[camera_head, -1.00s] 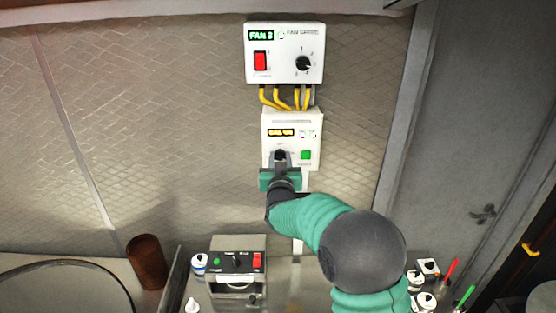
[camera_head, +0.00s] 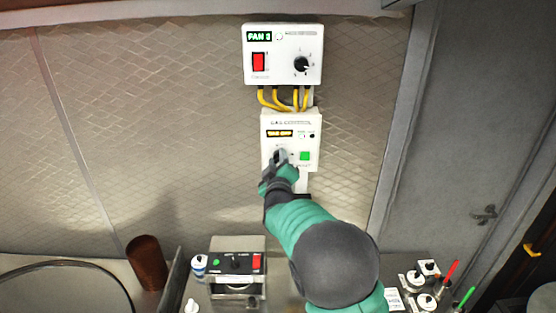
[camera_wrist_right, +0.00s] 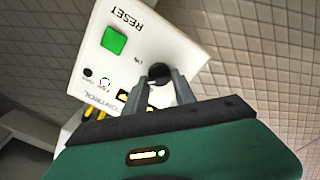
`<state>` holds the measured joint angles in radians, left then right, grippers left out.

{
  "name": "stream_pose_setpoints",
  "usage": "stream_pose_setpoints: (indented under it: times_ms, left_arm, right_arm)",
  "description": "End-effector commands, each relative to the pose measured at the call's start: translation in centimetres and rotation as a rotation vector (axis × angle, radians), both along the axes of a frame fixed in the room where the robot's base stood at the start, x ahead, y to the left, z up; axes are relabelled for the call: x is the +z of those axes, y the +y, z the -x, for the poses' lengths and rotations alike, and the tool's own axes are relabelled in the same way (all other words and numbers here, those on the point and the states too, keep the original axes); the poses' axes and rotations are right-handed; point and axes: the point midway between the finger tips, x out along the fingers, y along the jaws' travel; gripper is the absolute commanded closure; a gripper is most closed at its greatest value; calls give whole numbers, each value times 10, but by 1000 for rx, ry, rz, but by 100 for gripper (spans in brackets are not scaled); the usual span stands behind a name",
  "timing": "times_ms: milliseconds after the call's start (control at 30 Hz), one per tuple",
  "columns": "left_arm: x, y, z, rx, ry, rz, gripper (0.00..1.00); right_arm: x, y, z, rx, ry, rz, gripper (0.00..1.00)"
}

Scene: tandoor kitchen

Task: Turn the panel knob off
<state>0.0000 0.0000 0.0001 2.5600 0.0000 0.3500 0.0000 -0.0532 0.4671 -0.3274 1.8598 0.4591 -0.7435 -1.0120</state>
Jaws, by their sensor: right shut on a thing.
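The gas control panel (camera_head: 291,127) is a white box on the quilted wall, with an amber display and a green button (camera_head: 305,156). Its display appears to read "GAS OFF". My right gripper (camera_head: 280,156) is at the panel's lower left, shut on the black panel knob, which it mostly hides in the head view. In the right wrist view the dark round knob (camera_wrist_right: 158,73) sits between the two grey fingers, and the green RESET button (camera_wrist_right: 114,40) is beside it. My left gripper is not in view.
A fan speed box (camera_head: 284,54) with a red switch and a dial is above, joined by yellow cables (camera_head: 277,98). Below, a small control unit (camera_head: 237,264), a brown cup (camera_head: 147,262) and several small bottles stand on the counter. A grey door is at right.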

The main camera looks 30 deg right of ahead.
Motion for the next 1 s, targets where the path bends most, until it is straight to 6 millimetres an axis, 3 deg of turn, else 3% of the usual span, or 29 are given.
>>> stream_pose_setpoints:
  times_ms: [600,1000]
  left_arm:
    - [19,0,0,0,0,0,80]
    - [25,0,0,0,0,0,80]
  right_arm:
    - [-4,1,0,0,297,470,100]
    - [-5,1,0,-1,394,632,100]
